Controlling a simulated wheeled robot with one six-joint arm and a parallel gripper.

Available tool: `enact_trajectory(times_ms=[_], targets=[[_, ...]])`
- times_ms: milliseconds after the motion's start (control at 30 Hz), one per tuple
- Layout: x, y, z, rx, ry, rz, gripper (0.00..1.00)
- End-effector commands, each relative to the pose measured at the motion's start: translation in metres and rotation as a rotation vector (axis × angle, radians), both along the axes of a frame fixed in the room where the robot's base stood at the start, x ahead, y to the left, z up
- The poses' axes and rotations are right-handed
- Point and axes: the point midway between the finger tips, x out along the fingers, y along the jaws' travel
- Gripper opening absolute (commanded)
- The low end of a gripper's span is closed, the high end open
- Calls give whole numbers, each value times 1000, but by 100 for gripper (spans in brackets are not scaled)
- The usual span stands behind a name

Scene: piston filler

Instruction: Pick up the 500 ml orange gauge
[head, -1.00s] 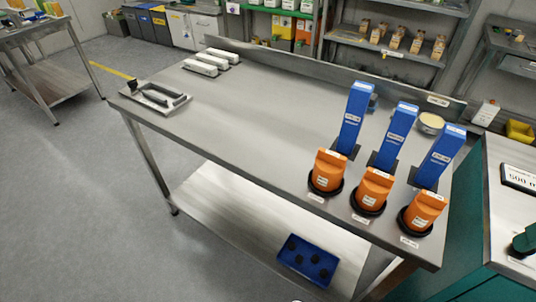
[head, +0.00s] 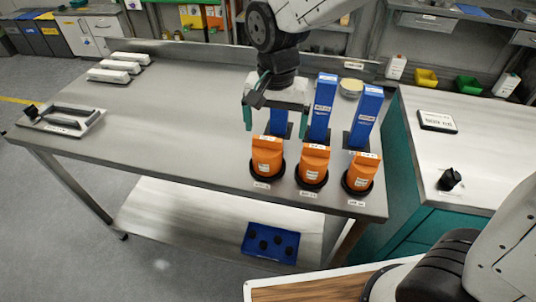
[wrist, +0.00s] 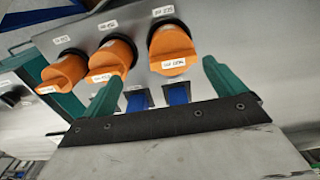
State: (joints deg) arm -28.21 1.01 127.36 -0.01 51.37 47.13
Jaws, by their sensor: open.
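Three orange gauges stand in a row on black round bases at the table's front right: left (head: 267,155), middle (head: 313,165) and right (head: 361,173). Their labels are too small to read surely, so I cannot tell which is the 500 ml one. My gripper (head: 276,124) is open and empty, above and behind the left orange gauge, in front of the blue pieces. In the wrist view three orange gauges show at the top, the largest (wrist: 172,48) toward the right; the green fingers are spread and touch none of them.
Tall blue pieces (head: 323,105) stand close behind the orange gauges; the left one is partly covered by my gripper. A round tub (head: 351,86) is at the back. A tray with a dark tool (head: 68,118) and white blocks (head: 115,68) lie at left. The table's middle is clear.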

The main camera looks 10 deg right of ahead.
Motion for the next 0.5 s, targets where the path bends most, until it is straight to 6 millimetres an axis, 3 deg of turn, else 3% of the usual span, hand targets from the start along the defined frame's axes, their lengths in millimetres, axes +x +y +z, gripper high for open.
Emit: enact_trajectory(times_ms=[100, 500], targets=[[3, 10, -11, -2, 5, -14, 95], [12, 13, -59, -4, 8, -19, 95]])
